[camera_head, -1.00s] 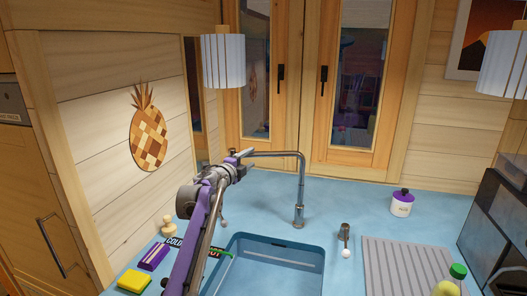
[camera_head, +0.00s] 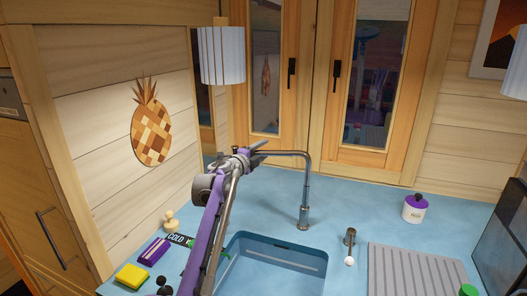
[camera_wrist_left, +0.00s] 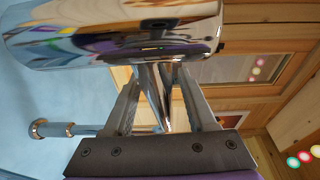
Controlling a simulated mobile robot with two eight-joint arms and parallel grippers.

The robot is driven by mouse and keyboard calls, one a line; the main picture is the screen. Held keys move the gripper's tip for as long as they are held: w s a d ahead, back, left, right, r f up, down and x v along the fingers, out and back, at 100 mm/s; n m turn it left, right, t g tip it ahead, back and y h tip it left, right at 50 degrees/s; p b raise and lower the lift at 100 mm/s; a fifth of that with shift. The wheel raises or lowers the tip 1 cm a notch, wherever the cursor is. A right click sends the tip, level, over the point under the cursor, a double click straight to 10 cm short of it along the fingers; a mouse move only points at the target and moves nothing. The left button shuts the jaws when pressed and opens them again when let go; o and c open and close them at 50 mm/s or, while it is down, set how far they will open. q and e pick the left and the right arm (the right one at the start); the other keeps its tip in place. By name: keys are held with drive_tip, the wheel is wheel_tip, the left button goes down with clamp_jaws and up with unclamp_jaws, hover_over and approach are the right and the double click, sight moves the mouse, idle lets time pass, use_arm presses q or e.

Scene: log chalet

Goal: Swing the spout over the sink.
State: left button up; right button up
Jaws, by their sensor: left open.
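The chrome spout (camera_head: 285,153) rises from a post at the back of the sink, bends at the top and runs left, nearly level. The blue sink (camera_head: 275,240) lies in front of the post; the spout points left along the counter's back, not over the basin. My left gripper (camera_head: 250,150) is open at the spout's left end in the head view. In the left wrist view a thick chrome tube (camera_wrist_left: 115,35), apparently the spout, crosses just past the fingertips (camera_wrist_left: 165,75). I cannot tell whether they touch it. My right gripper is not in view.
A small lever (camera_head: 349,245) and a ribbed drainboard (camera_head: 415,265) are right of the sink. A lidded jar (camera_head: 414,208) stands at the back right. A yellow sponge (camera_head: 132,276), a purple box (camera_head: 154,251) and a pale wooden piece (camera_head: 170,222) are at left. The windows close the back.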

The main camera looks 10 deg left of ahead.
use_arm(q)
drive_tip(key=shift+c, duration=0.2)
clamp_jaws()
idle(1.1)
